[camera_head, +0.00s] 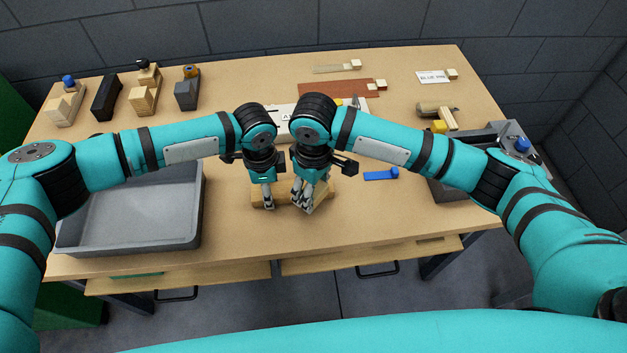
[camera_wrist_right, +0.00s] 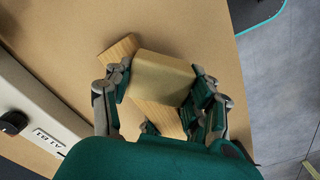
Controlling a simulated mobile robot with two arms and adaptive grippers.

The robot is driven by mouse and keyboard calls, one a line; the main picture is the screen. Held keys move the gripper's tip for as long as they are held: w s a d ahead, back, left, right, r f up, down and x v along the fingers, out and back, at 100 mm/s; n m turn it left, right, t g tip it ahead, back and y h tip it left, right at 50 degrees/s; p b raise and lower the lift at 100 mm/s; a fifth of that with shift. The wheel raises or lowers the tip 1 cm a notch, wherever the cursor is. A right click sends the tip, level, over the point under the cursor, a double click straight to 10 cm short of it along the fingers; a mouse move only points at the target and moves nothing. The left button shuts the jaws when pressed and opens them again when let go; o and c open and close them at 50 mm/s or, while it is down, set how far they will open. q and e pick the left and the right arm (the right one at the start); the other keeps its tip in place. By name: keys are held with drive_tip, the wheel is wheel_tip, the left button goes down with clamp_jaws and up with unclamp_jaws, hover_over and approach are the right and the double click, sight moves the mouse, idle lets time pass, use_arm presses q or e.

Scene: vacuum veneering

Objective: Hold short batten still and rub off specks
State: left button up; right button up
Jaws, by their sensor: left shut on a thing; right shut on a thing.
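The short batten (camera_head: 258,190) is a light wooden strip lying on the table near its front edge, mostly hidden under my grippers. It also shows in the right wrist view (camera_wrist_right: 119,50), running diagonally beneath a tan block. My left gripper (camera_head: 267,206) points down and is shut on the batten toward its left end. My right gripper (camera_head: 308,203) is close beside it, shut on the tan block (camera_wrist_right: 163,77), which lies across the batten. I cannot tell whether block and batten touch. No specks can be made out.
A grey tray (camera_head: 130,243) stands left of the batten. A blue piece (camera_head: 380,174) lies to the right, near a dark grey box (camera_head: 437,192). Several blocks stand at the back left. A brown sheet (camera_head: 325,89) lies at the back.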

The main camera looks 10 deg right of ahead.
drive_tip(key=shift+w+f, duration=0.1)
drive_tip(key=shift+f, duration=0.6)
drive_tip(key=shift+w, duration=0.4)
drive_tip(key=shift+c, duration=0.5)
drive_tip(key=shift+w, duration=3.25)
drive_tip(key=shift+s, duration=3.9)
drive_tip(key=shift+w+r, duration=0.15)
drive_tip(key=shift+r, duration=4)
